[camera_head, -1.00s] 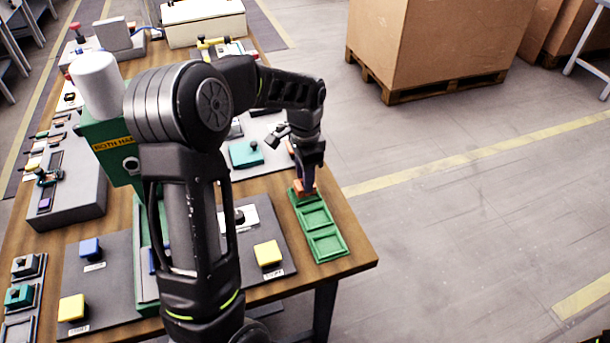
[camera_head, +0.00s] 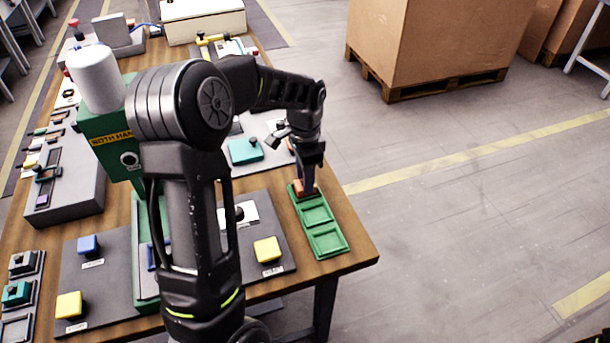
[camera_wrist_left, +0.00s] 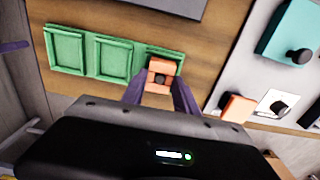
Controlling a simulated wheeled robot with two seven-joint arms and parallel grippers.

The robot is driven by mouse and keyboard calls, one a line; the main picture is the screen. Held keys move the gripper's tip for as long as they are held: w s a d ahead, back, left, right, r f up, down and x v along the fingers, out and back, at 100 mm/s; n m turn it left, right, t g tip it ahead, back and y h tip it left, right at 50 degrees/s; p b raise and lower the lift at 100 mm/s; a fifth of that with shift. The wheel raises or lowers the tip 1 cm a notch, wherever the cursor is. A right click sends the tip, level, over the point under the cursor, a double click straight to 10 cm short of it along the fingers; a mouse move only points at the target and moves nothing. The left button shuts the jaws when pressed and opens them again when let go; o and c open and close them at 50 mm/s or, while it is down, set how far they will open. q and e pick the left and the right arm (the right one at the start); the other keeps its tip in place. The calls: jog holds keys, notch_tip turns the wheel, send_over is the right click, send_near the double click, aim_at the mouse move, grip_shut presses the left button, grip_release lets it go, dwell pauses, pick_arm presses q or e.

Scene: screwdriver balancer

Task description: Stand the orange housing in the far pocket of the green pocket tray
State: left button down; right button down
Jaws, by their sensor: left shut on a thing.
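The green pocket tray (camera_head: 328,241) lies near the right edge of the wooden table, with its row of pockets running from far to near. The two nearer pockets are empty. My left gripper (camera_head: 306,184) points down over the far end of the tray, shut on the orange housing (camera_head: 299,187). In the left wrist view, the orange housing (camera_wrist_left: 160,76) sits between the purple fingertips (camera_wrist_left: 158,92), over or in the end pocket of the tray (camera_wrist_left: 90,54). I cannot tell whether it touches the pocket floor.
A teal block (camera_head: 245,151) with a black knob stands on a grey plate left of the gripper. Another orange part (camera_wrist_left: 236,108) shows in the left wrist view. A yellow button (camera_head: 267,250) is left of the tray. The table edge is close on the tray's right.

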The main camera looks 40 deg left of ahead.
pick_arm(q)
jog(key=c, duration=0.9)
grip_release()
jog(key=shift+o, duration=0.2)
notch_tip(320, 180, up, 8)
jog(key=shift+b, duration=0.35)
jog(key=shift+f, duration=0.15)
